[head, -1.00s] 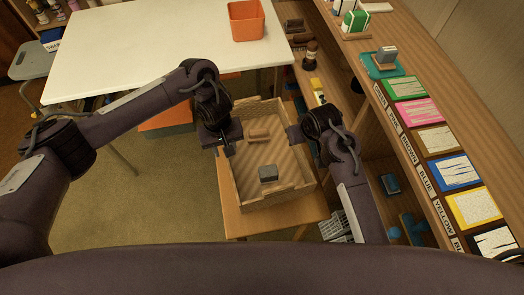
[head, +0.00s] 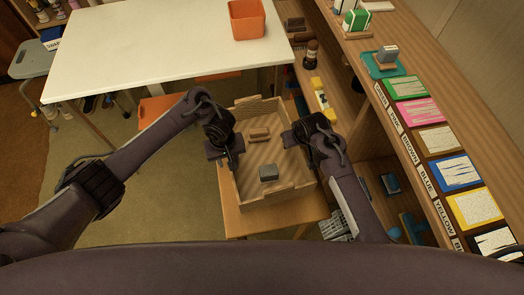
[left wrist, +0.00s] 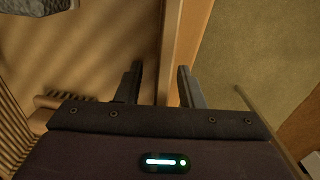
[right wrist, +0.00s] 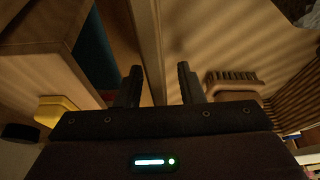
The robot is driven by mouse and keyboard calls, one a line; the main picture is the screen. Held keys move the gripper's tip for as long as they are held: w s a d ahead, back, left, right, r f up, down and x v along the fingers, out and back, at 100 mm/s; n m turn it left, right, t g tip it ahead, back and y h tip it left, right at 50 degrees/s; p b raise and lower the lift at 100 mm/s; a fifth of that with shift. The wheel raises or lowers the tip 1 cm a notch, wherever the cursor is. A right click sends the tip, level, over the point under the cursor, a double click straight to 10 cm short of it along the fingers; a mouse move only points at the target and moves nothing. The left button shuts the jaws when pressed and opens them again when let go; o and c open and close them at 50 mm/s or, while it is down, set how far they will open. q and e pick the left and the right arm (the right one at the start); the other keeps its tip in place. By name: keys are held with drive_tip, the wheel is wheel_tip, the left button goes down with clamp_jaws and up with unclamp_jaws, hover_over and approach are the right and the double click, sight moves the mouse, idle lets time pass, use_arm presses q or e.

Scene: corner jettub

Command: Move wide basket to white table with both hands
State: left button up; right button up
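The wide basket (head: 285,153) is a shallow, light-wood tray on a small wooden table (head: 275,217). It holds a wooden brush (head: 260,134) and a grey block (head: 268,173). My left gripper (head: 237,158) is at its left wall, fingers open on either side of the rim (left wrist: 180,45) in the left wrist view. My right gripper (head: 292,139) is at its right wall, fingers open on either side of the rim (right wrist: 150,45) in the right wrist view. The white table (head: 160,50) stands beyond.
An orange bin (head: 246,20) stands on the white table near its right end; most of the tabletop is clear. A long wooden shelf (head: 405,100) with coloured cards runs close along the right. A grey stool (head: 38,60) is at the far left.

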use_arm(q)
clamp_jaws()
use_arm(e)
clamp_jaws()
